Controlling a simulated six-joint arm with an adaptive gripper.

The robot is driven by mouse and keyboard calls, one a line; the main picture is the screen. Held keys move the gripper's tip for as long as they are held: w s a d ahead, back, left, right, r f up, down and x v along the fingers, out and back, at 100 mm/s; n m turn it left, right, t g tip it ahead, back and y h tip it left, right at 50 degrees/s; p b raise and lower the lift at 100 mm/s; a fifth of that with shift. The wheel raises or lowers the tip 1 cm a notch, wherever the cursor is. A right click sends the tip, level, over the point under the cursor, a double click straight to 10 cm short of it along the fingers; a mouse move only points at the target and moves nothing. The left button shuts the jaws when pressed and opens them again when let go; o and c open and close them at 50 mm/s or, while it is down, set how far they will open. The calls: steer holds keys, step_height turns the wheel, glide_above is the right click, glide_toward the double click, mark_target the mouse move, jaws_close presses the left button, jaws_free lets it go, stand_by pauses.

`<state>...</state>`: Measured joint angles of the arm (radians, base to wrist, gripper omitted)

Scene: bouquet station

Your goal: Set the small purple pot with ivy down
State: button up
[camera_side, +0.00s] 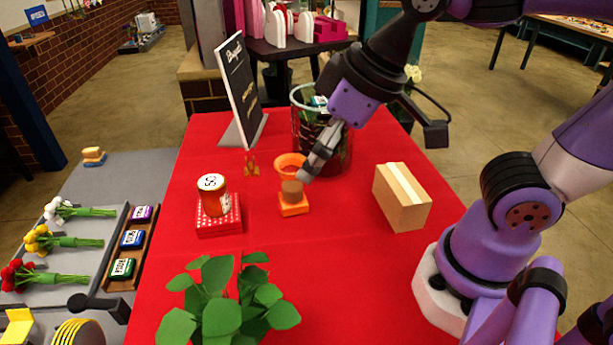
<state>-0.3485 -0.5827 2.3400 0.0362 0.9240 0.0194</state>
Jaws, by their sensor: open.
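No purple pot shows in the side view. A green plant with broad leaves (222,305) stands at the near edge of the red table; its base is cut off by the frame, so I cannot tell whether it is the ivy. My gripper (309,172) points down over the middle of the table, close to an orange block with a brown round top (293,203). It is open, and I see nothing held in it. I cannot tell whether its fingertips touch the brown top.
A glass vase (338,157) stands behind my gripper, beside an orange ring (288,160). A black sign (240,90) stands at the back left. A jar (214,197) sits on a red dotted box (220,222). A cardboard box (401,197) stands right.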

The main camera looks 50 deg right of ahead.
steer(key=s+d+f+m+h, duration=0.1)
steer(key=d+m, duration=0.2)
steer(key=d, duration=0.4)
steer(key=shift+s+d+f+t+h, duration=0.15)
steer(key=shift+s+f+t+h, duration=0.1)
steer(key=shift+f+t+h, duration=0.05)
